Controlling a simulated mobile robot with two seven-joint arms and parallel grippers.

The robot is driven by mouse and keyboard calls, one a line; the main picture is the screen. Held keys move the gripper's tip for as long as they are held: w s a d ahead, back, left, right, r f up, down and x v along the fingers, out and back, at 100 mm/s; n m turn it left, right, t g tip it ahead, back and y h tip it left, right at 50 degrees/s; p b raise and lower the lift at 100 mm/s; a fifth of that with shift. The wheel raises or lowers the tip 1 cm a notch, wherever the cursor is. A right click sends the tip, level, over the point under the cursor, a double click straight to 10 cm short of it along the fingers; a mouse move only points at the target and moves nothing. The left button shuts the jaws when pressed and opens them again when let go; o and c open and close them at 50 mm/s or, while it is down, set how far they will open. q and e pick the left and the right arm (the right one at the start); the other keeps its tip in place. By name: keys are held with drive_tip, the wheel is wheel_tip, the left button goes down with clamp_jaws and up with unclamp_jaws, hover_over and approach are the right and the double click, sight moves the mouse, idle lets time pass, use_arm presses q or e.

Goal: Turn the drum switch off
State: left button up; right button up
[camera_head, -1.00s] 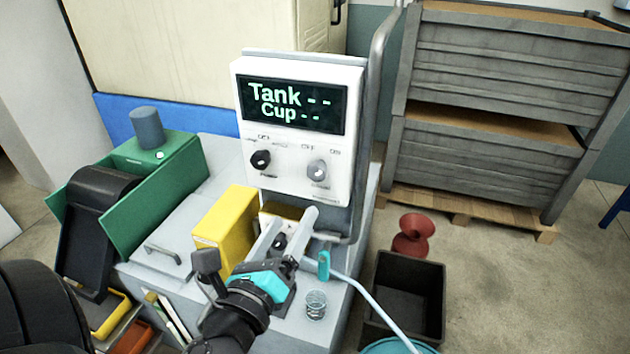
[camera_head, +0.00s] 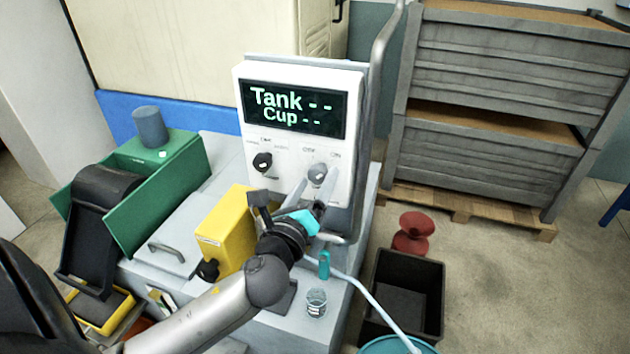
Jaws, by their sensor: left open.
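The white control panel (camera_head: 345,95) stands upright and carries a lit display reading "Tank" and "Cup". Under the display are two knobs. The black knob (camera_head: 262,162) is at the left, with small labels around it. The grey knob (camera_head: 316,174) is at the right, below the labels OFF and ON. The small print naming each knob is too blurred to read, so I cannot tell which is the drum switch. My left gripper (camera_head: 312,184) is open, its fingers reaching up at the grey knob and partly covering it. I cannot tell whether they touch it. My right gripper is not in view.
A yellow box (camera_head: 226,232) stands on the grey machine top, left of my left wrist. A green drum housing (camera_head: 160,205) is at the left. A small glass (camera_head: 316,300), a pale hose (camera_head: 370,300) and a dark bin (camera_head: 405,310) are at the lower right.

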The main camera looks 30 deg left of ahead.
use_arm(q)
drive_tip(key=shift+w, duration=0.1)
drive_tip(key=shift+c, duration=0.2)
clamp_jaws()
idle(0.5)
